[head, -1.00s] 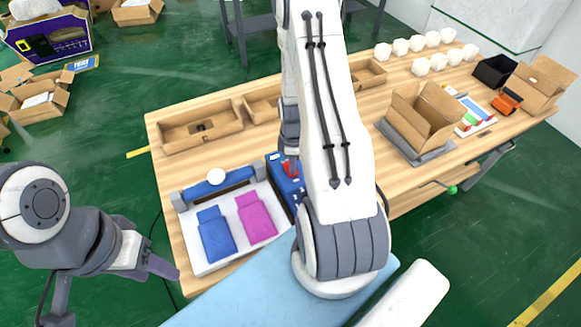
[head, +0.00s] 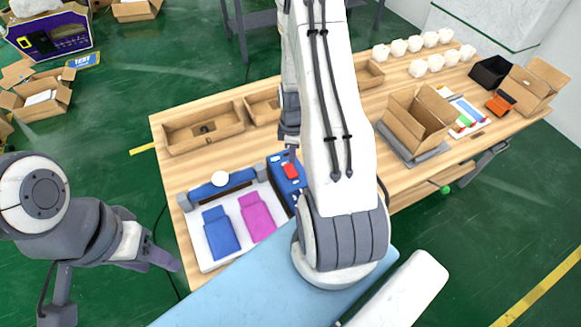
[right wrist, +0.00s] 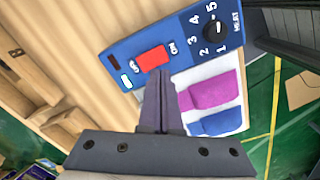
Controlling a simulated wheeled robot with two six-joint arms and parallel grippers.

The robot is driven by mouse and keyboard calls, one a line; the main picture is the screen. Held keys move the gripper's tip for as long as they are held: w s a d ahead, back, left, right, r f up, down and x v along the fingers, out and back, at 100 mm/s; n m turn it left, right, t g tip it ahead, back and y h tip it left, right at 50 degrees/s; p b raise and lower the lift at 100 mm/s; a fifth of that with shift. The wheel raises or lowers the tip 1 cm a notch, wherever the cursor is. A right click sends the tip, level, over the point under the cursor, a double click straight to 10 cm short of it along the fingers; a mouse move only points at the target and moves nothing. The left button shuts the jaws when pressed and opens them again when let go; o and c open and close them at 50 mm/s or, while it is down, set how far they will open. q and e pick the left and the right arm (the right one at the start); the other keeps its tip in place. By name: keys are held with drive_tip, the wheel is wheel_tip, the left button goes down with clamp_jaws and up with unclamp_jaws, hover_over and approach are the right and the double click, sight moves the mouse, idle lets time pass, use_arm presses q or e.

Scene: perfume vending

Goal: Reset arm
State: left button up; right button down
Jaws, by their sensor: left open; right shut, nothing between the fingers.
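A blue control box (head: 279,163) with a red switch (head: 291,171) stands on the table, partly behind my right arm. In the right wrist view the red switch (right wrist: 152,58) sits between ON and OFF markings, near a black numbered dial (right wrist: 214,29). My right gripper (right wrist: 161,72) is shut and empty, its tips close to the red switch; I cannot tell whether they touch. In the head view its fingers (head: 291,153) are just above the switch, partly hidden. My left gripper (head: 115,284) is open and empty, off the table at the left.
A white tray (head: 207,265) holds a blue piece (head: 220,231) and a magenta piece (head: 257,216) beside the box. Cardboard trays (head: 205,127) lie along the back edge. An open carton (head: 417,118) and several white cups (head: 415,45) stand at the right.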

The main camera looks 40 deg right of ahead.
idle(0.4)
drive_tip(key=a+r+b, duration=0.2)
drive_tip(key=a+r, duration=0.3)
drive_tip(key=a, duration=0.4)
drive_tip(key=a+r+b, duration=0.3)
drive_tip(key=a+r, duration=0.1)
drive_tip(key=a, duration=0.5)
drive_tip(key=s+a+r+m+b, duration=0.1)
drive_tip(key=s+a+r+b, duration=0.1)
drive_tip(key=s+a, duration=0.4)
drive_tip(key=s+a+r+m+y+b, duration=0.1)
drive_tip(key=s+a+r, duration=0.3)
drive_tip(key=s+a, duration=0.3)
drive_tip(key=s, duration=0.3)
drive_tip(key=shift+s+r+b, duration=0.15)
drive_tip(key=shift+r+b, duration=0.15)
drive_tip(key=shift+b, duration=0.05)
drive_tip(key=shift+d, duration=0.1)
